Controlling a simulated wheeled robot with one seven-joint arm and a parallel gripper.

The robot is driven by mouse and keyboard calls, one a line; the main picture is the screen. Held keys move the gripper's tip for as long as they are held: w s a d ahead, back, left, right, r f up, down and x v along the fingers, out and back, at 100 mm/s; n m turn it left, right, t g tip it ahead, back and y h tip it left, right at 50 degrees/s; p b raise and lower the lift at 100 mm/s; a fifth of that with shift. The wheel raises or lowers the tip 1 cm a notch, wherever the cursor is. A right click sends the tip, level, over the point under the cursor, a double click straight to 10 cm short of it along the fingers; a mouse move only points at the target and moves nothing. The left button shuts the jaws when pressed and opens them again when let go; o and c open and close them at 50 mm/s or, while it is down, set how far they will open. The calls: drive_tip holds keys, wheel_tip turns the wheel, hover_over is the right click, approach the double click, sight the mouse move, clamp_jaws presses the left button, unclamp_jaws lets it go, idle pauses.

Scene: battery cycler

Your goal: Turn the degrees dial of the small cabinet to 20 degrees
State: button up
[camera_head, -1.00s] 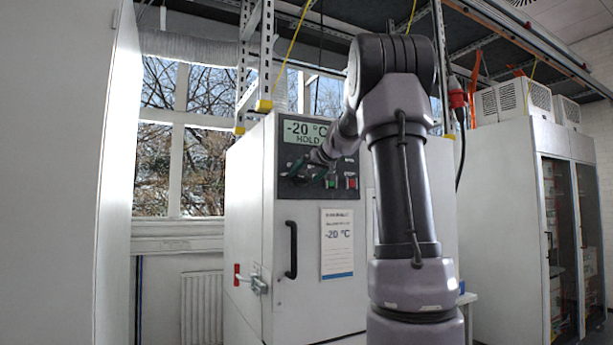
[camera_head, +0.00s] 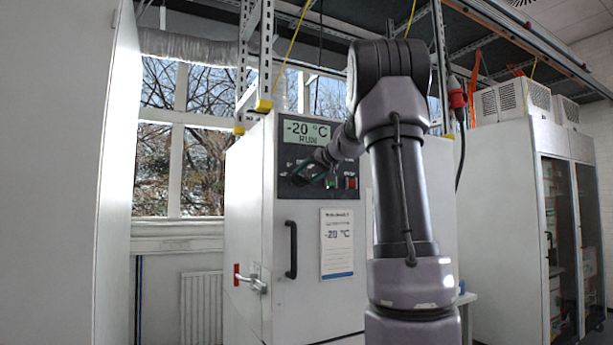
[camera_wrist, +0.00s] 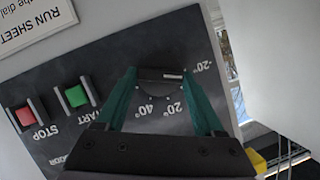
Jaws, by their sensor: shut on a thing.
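The small white cabinet (camera_head: 300,305) stands in the middle of the head view. The display (camera_head: 305,132) on its dark panel reads "-20 °C RUN". The black dial (camera_wrist: 160,88) shows in the wrist view between my two green fingers. Upside-down marks around it read -20°, 20° and 40°. A pale mark shows on the dial, but I cannot tell exactly where it points. My gripper (camera_wrist: 159,74) is shut on the dial, one finger at each side. In the head view my gripper (camera_head: 311,170) is at the panel, and the dial is hidden there.
Beside the dial are a green START button (camera_wrist: 76,95) and a red STOP button (camera_wrist: 25,115). Below the panel are a black door handle (camera_head: 290,250) and a sheet reading -20 °C (camera_head: 337,258). A glass-doored cabinet (camera_head: 520,210) stands at the right.

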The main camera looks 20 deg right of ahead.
drive_tip(key=m+y, duration=0.1)
drive_tip(key=m, duration=0.2)
drive_tip(key=m+t+y, duration=0.1)
drive_tip(key=shift+d+f+m+y, duration=0.25)
drive_tip(key=shift+d+m+y, duration=0.05)
drive_tip(key=m, duration=0.2)
drive_tip(key=m+t+y, duration=0.1)
drive_tip(key=m, duration=0.2)
drive_tip(key=shift+f+t+y, duration=0.2)
drive_tip(key=shift+t+y, duration=0.1)
drive_tip(key=shift+m, duration=0.3)
drive_tip(key=o, duration=1.4)
drive_tip(key=v, duration=1)
drive_tip(key=shift+s+d+f, duration=0.15)
drive_tip(key=shift+s+d, duration=0.05)
drive_tip(key=shift+s, duration=0.15)
